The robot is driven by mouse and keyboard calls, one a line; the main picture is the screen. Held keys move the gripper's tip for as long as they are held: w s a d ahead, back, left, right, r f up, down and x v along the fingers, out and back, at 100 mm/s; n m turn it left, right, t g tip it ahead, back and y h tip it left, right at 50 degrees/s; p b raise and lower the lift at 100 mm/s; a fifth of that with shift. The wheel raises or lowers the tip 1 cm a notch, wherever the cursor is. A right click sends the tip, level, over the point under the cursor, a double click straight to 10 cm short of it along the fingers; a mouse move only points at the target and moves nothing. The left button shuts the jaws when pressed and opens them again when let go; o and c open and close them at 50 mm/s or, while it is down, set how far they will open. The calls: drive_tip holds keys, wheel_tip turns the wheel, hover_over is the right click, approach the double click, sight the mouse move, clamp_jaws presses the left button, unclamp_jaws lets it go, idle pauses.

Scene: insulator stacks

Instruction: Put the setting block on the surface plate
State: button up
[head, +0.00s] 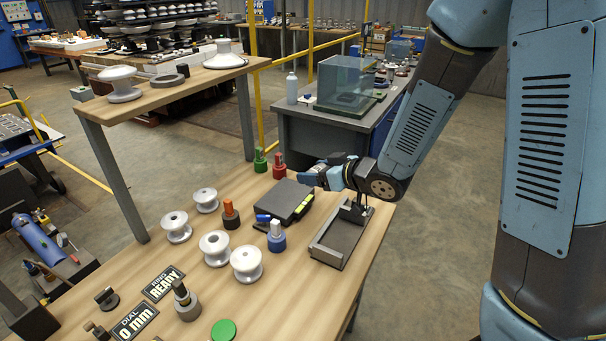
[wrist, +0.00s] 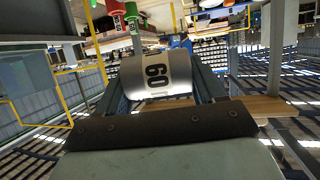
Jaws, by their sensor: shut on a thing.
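My gripper (head: 310,177) reaches in from the right over the wooden bench, above the dark box and close to its back right corner. In the wrist view its fingers (wrist: 160,85) are shut on a pale cylindrical block (wrist: 155,78) marked 60, printed upside down in the picture. This looks like the setting block; it is hard to make out in the head view. A flat grey plate with a raised rim (head: 338,243) lies at the bench's right edge, with a small stand (head: 355,208) at its back end. It looks like the surface plate, and its front part is bare.
A black flat box (head: 285,201) lies left of the plate. Green (head: 260,160), red (head: 279,166), orange (head: 230,214) and blue-based (head: 276,237) knobbed pieces stand around it. Several white insulators (head: 246,262) stand further left. A raised shelf (head: 165,93) is behind.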

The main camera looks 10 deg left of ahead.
sight(278, 201)
drive_tip(key=shift+s+d+r, duration=0.3)
drive_tip(key=shift+d+r, duration=0.05)
drive_tip(key=shift+d, duration=0.25)
drive_tip(key=x, duration=0.4)
drive_tip(key=s+f+x, duration=0.1)
drive_tip(key=x, duration=0.4)
drive_tip(key=s+f+x, duration=0.1)
drive_tip(key=x, duration=0.4)
drive_tip(key=shift+s+a+f, duration=0.15)
drive_tip(key=shift+a+f, duration=0.05)
drive_tip(key=shift+f, duration=0.05)
drive_tip(key=shift+w+a+f, duration=0.3)
drive_tip(key=shift+a+f, duration=0.3)
drive_tip(key=shift+f, duration=0.2)
drive_tip(key=shift+w+a+f, duration=0.1)
drive_tip(key=shift+f, duration=0.7)
drive_tip(key=shift+a+f, duration=0.15)
drive_tip(key=shift+f, duration=0.65)
drive_tip(key=shift+f, duration=0.2)
drive_tip(key=o, duration=1.6)
drive_tip(key=shift+c, duration=0.2)
